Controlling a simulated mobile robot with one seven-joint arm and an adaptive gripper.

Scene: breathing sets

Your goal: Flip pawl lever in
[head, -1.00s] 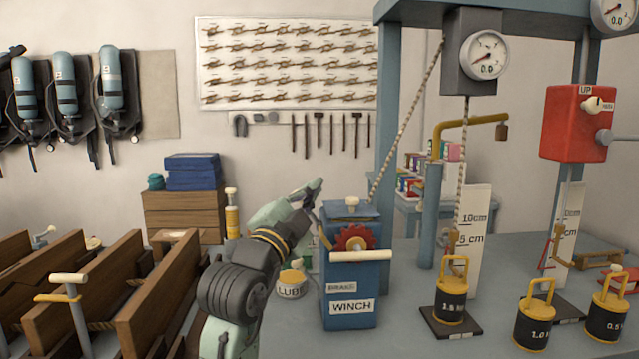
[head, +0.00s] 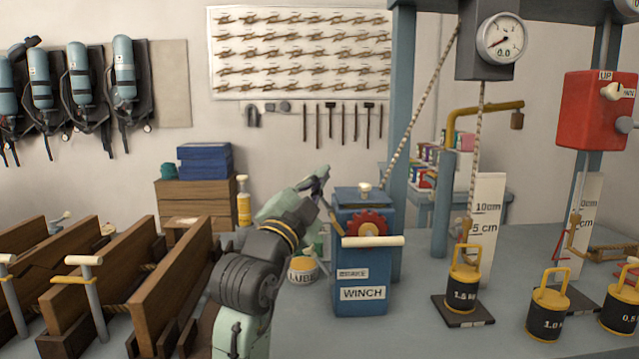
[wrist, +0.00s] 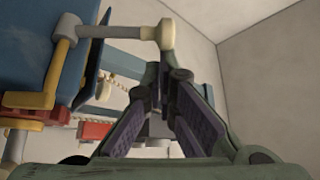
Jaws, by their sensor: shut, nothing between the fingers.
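The blue winch (head: 361,287) stands on the bench, with a red toothed wheel (head: 366,222) and a cream crank handle (head: 373,241) on its front. A cream knob (head: 364,187) shows at its top.
A lube tin (head: 303,271) and a yellow bottle (head: 243,205) stand left of the winch. Weights (head: 464,291) stand to its right, beside a blue post (head: 397,150). Wooden boards (head: 110,285) fill the left. The bench in front of the weights is clear.

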